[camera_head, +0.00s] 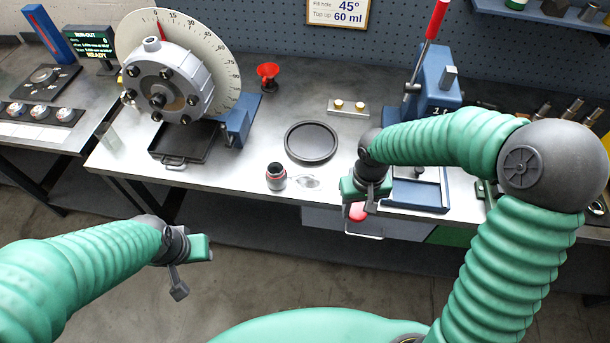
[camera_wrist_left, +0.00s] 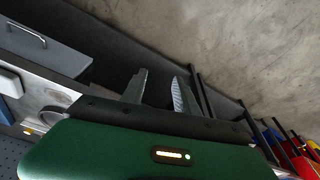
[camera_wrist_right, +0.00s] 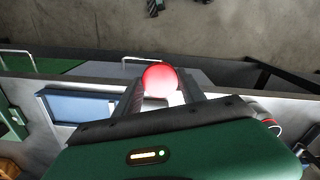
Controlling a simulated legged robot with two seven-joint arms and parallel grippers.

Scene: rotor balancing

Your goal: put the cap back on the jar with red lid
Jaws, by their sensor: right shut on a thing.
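A small dark jar (camera_head: 276,177) with a red band near its top stands at the table's front edge in the head view; its top looks dark, and I cannot tell what fills it. My right gripper (camera_head: 360,206) is shut on a round red cap (camera_head: 357,212), held at the front edge, right of the jar and apart from it. The cap (camera_wrist_right: 160,77) shows between both fingers in the right wrist view. My left gripper (camera_head: 178,285) hangs in front of the table, away from the jar. Its fingers (camera_wrist_left: 160,90) are apart and empty in the left wrist view.
A small clear object (camera_head: 306,181) lies right beside the jar. A round black tray (camera_head: 311,158) lies behind it. A blue press (camera_head: 436,85) stands behind my right arm.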

